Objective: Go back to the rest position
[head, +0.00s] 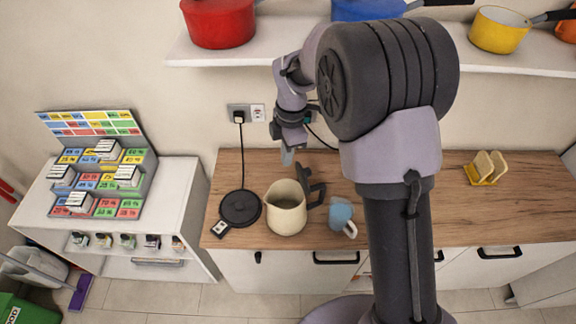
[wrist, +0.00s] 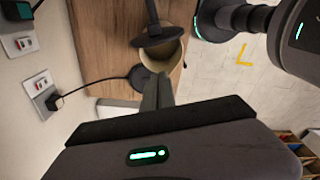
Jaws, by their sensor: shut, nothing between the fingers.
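My gripper (head: 287,156) is above the back of the wooden counter (head: 440,215), behind the cream jug. In the wrist view my gripper (wrist: 158,80) shows its two fingers together, with nothing between them. The cream jug (head: 286,212) stands open on the counter, with a dark handle at its right. In the wrist view the jug (wrist: 165,58) lies beyond the fingertips and is partly hidden by a dark part. I cannot tell the exact gap between the fingers and the jug.
A black round base (head: 240,208) with a cord to the wall socket (head: 246,114) is left of the jug. A blue mug (head: 341,215) is right of it. A shelf (head: 270,50) with pans is above. A toast rack (head: 485,168) stands far right.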

